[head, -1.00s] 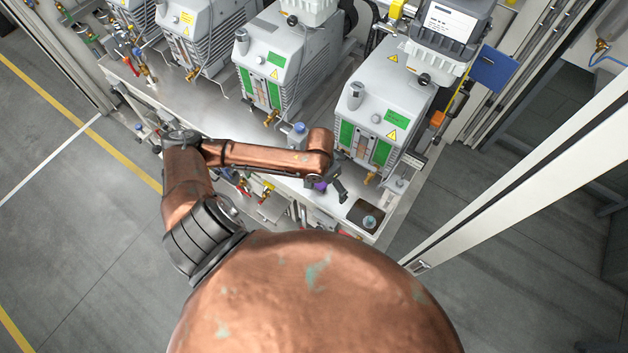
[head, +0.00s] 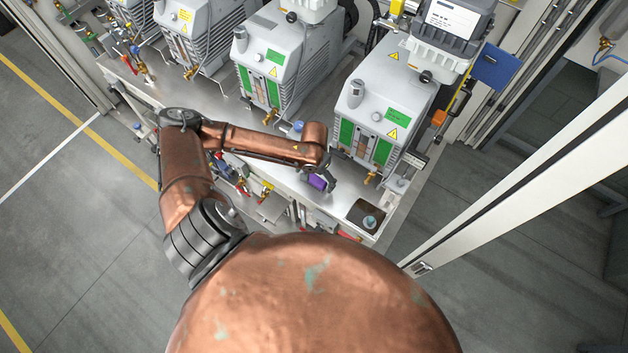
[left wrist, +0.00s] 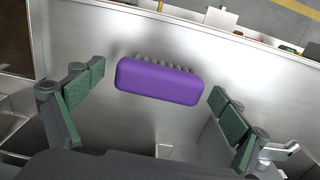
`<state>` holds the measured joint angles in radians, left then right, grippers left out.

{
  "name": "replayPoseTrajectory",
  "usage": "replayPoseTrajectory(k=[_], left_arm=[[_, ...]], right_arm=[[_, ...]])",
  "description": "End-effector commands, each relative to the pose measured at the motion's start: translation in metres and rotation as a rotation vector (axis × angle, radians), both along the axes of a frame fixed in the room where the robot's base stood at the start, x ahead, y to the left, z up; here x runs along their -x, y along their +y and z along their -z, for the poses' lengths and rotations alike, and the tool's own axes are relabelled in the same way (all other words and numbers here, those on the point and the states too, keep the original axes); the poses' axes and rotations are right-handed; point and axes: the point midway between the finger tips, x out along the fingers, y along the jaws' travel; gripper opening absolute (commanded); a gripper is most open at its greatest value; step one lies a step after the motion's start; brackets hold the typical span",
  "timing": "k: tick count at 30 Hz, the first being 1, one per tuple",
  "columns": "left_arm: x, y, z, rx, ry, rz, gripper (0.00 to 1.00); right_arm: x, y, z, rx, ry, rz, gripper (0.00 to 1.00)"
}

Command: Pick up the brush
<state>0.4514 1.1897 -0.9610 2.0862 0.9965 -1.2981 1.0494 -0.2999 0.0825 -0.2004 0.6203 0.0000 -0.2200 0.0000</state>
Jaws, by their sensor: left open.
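The brush is a purple block (left wrist: 160,82) with grey bristles along its upper edge in the left wrist view. It lies on the bare steel bench top (left wrist: 90,30). In the head view the brush (head: 317,182) shows near the front edge of the bench, partly hidden by my left gripper (head: 322,180). In the left wrist view my left gripper (left wrist: 158,92) is open, with one green-padded finger to each side of the brush. There is a gap between each finger and the brush. My right gripper is not in view.
A grey vacuum pump (head: 385,110) stands just behind the gripper, with another pump (head: 275,65) to its left. A dark square recess with a small container (head: 369,221) is at the bench's front right corner. Valves and hoses (head: 235,180) hang along the front edge.

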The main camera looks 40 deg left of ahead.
Motion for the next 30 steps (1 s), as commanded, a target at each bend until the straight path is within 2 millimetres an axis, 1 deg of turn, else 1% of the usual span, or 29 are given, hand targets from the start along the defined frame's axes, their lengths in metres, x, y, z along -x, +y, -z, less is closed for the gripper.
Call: replayPoseTrajectory(k=[1, 6, 7, 26, 30], left_arm=[[-0.0002, 0.0, 0.0025, 0.0, 0.0, 0.0, 0.93], [-0.0004, 0.0, 0.0017, 0.0, -0.001, 0.001, 0.93], [-0.0004, 0.0, 0.0016, 0.0, -0.001, 0.001, 0.91], [-0.0004, 0.0001, 0.0014, 0.0, -0.001, 0.001, 0.48], [-0.0005, 0.0001, 0.0014, 0.0, -0.002, 0.001, 0.47]], right_arm=[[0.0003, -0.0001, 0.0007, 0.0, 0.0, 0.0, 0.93], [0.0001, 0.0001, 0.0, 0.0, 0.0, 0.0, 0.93], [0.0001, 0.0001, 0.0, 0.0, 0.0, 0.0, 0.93], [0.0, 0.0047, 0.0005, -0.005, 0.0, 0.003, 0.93], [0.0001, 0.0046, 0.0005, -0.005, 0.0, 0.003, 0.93]])
